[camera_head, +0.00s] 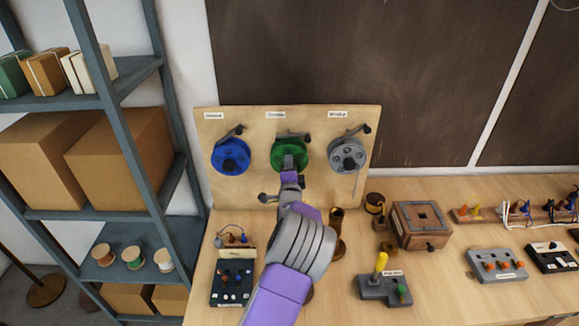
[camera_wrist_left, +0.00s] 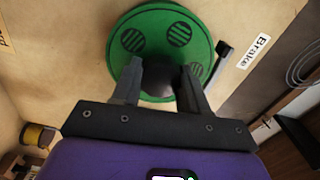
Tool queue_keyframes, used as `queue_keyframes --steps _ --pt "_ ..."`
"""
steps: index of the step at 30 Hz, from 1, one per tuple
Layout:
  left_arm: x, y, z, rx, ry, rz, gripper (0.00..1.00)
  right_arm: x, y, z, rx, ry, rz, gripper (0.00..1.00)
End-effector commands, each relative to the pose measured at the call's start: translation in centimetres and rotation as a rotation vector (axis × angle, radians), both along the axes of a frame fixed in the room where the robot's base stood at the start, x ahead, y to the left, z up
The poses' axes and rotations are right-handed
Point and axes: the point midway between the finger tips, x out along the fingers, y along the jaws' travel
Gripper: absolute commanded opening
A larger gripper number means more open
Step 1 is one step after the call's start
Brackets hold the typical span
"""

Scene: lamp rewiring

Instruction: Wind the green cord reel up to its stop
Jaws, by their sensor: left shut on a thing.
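The green cord reel (camera_head: 283,152) is the middle one of three reels on an upright wooden board. In the left wrist view its disc (camera_wrist_left: 150,22) faces me, with striped round openings. My left gripper (camera_head: 291,170) reaches up to the lower part of the reel. In the left wrist view the gripper (camera_wrist_left: 160,85) is shut on a dark knob (camera_wrist_left: 156,90) in front of the reel's face; the fingers hide most of it. A dark lever (camera_wrist_left: 222,55) stands beside the reel's rim. My right gripper is in neither view.
A blue reel (camera_head: 230,158) and a grey reel (camera_head: 347,157) flank the green one on the board (camera_head: 215,118). The bench below holds a wooden box (camera_head: 421,224), a grey switch box (camera_head: 385,290) and a dark control panel (camera_head: 231,284). Shelves with cartons (camera_head: 120,155) stand left.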

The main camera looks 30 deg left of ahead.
Motion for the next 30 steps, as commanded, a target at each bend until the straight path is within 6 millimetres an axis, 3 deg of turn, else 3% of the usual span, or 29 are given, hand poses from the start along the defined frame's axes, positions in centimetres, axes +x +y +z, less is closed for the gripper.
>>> queue_keyframes --steps 9,25,26,30 --pt "-0.05 0.06 -0.08 0.102 0.065 0.002 0.13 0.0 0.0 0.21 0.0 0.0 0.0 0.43" --pt "-0.04 0.04 -0.12 0.122 0.078 0.001 0.13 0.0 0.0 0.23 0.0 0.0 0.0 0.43" --pt "-0.04 0.04 -0.12 0.122 0.078 0.001 0.45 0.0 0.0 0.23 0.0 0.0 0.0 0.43" --pt "-0.03 0.04 -0.09 0.122 0.077 0.001 0.67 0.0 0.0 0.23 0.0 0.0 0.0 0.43"
